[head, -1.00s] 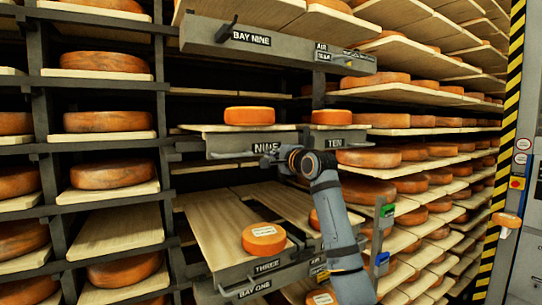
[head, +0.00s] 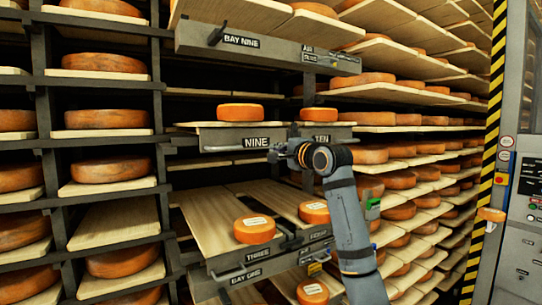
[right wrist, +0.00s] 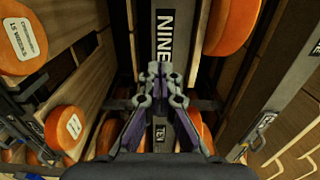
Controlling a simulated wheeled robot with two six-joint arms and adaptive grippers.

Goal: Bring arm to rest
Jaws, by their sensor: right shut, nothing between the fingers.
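My right gripper (head: 280,153) is in front of the shelf fronts labelled NINE and TEN in the head view. In the right wrist view the right gripper (right wrist: 162,72) is shut and empty, its fingertips together in front of the label strip (right wrist: 163,32). Its arm comes up from the bottom right of the head view. Two orange cheese wheels stand on the shelves above and behind it, one on NINE (head: 240,112) and one on TEN (head: 319,114). My left gripper does not show.
Below, pulled-out boards carry a labelled wheel at THREE (head: 254,229) and another labelled wheel (head: 314,212) to its right. Racks full of wheels stand left and right. A striped post (head: 488,190) and a control cabinet (head: 524,185) are at the far right. Open space lies before the racks.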

